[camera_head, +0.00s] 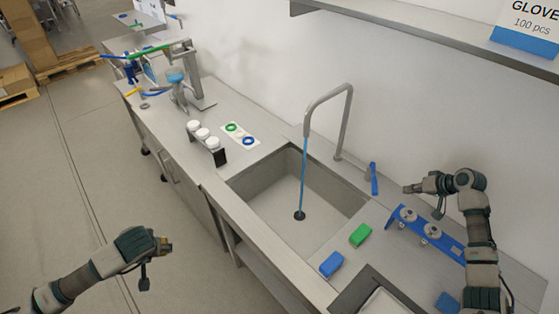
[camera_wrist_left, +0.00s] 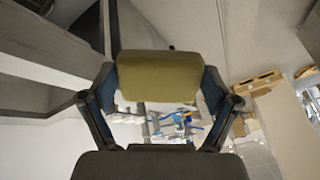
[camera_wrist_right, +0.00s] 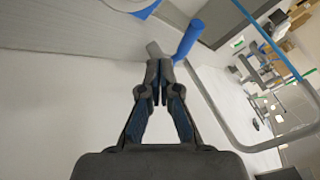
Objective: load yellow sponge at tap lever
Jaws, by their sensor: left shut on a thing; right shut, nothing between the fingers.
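The yellow sponge (camera_wrist_left: 158,76) is held between the fingers of my left gripper (camera_wrist_left: 160,85), seen in the left wrist view. In the head view my left gripper (camera_head: 163,246) is over the floor, left of the counter. My right gripper (camera_head: 408,189) is shut and empty, above the counter behind the sink. The tap lever (camera_head: 374,179) has a blue handle and stands right of the tap (camera_head: 345,120). In the right wrist view the blue lever (camera_wrist_right: 188,40) is just beyond the shut fingertips (camera_wrist_right: 158,68); I cannot tell whether they touch. Blue water runs into the sink.
A green sponge (camera_head: 360,235) and a blue sponge (camera_head: 331,264) lie on the counter right of the sink (camera_head: 270,178). A blue rack (camera_head: 425,235) stands near my right arm. White-capped jars (camera_head: 204,137) stand left of the sink. A shelf (camera_head: 430,35) overhangs the back wall.

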